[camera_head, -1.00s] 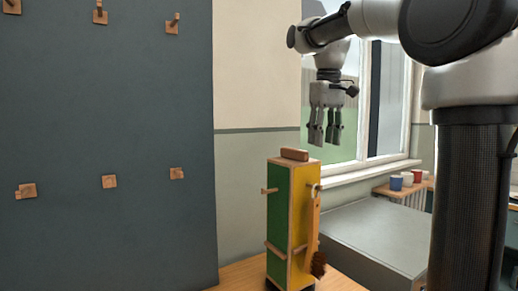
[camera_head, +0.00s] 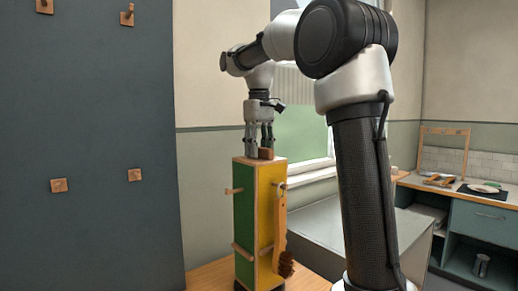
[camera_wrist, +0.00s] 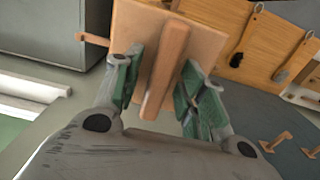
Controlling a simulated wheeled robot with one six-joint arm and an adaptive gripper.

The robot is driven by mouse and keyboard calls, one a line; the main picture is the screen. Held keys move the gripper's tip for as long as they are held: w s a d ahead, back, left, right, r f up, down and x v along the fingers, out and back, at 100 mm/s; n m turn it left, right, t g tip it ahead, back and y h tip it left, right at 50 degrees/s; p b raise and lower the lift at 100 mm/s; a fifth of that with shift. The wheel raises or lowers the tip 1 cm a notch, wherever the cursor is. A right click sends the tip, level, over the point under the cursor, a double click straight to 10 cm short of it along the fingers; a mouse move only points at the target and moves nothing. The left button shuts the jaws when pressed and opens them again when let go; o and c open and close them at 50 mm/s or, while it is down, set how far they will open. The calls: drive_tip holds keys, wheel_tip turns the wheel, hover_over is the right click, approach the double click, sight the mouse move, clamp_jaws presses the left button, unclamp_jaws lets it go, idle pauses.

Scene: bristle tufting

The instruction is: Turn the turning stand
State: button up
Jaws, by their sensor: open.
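The turning stand (camera_head: 244,225) is a tall upright box on a wooden table, with a green face to the left and a yellow face (camera_head: 266,215) to the right. Pegs stick out of its faces. A wooden brush (camera_head: 281,232) with dark bristles hangs on the yellow side. A wooden grip bar (camera_head: 266,153) stands on its top; it also shows in the wrist view (camera_wrist: 166,72). My gripper (camera_head: 259,152) points down at the stand's top. In the wrist view its open fingers (camera_wrist: 160,88) are on either side of the bar, with gaps showing.
A dark panel (camera_head: 85,120) with wooden pegs stands at the left. The table (camera_head: 212,273) is under the stand.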

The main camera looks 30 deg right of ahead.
clamp_jaws()
drive_tip(key=shift+m, duration=0.4)
drive_tip(key=m, duration=0.8)
drive_tip(key=shift+m, duration=0.3)
drive_tip(key=m, duration=0.4)
drive_tip(key=shift+m, duration=2.1)
